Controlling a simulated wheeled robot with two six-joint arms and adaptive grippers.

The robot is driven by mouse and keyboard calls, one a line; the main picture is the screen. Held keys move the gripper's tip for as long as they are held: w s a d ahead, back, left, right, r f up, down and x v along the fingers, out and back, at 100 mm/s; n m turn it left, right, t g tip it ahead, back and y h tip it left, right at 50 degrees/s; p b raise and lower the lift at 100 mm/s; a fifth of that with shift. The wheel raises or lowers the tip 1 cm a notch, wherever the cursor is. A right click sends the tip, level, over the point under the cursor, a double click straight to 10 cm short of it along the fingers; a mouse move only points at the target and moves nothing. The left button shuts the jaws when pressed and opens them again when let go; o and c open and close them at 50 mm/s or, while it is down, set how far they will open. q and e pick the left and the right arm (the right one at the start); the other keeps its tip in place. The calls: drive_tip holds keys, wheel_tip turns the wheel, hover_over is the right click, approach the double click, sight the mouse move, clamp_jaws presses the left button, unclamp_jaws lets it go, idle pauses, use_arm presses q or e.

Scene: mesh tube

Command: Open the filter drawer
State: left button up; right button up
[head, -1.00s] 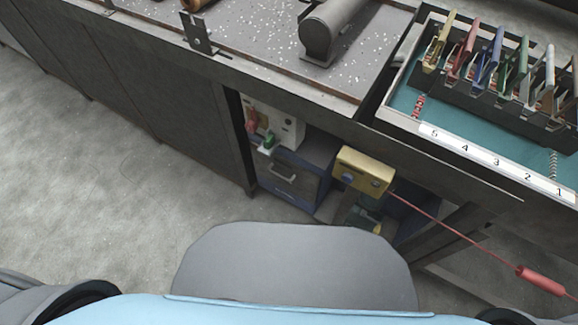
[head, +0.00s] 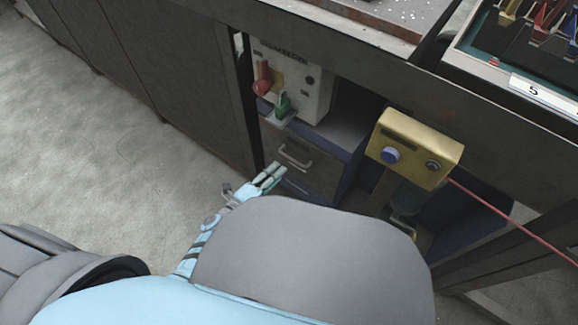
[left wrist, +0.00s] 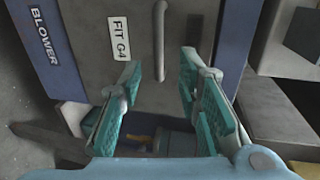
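The filter drawer (head: 306,172) is a grey front with a bar handle (head: 294,157), set in a blue cabinet under the bench. It looks shut. My left gripper (head: 274,176) is just in front of the drawer, below the handle in the head view. In the left wrist view the gripper (left wrist: 160,72) is open, its teal-padded fingers either side of the handle's line, touching nothing visibly. My right gripper is not in view.
A white panel (head: 308,92) with a red lever (head: 262,80) and green switch (head: 282,106) stands above the drawer. A yellow box (head: 405,135) with a blue knob hangs to the right, a red cable (head: 510,222) running from it. The floor at left is clear.

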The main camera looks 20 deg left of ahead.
use_arm(q)
drive_tip(key=b+x, duration=0.2)
drive_tip(key=x, duration=0.5)
drive_tip(key=shift+w, duration=0.2)
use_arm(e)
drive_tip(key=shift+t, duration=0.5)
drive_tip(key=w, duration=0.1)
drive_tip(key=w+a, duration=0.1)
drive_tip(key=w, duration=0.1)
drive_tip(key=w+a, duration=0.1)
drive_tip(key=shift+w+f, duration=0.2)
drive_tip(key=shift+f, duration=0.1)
use_arm(q)
drive_tip(key=shift+f, duration=0.1)
drive_tip(key=shift+c, duration=0.6)
clamp_jaws()
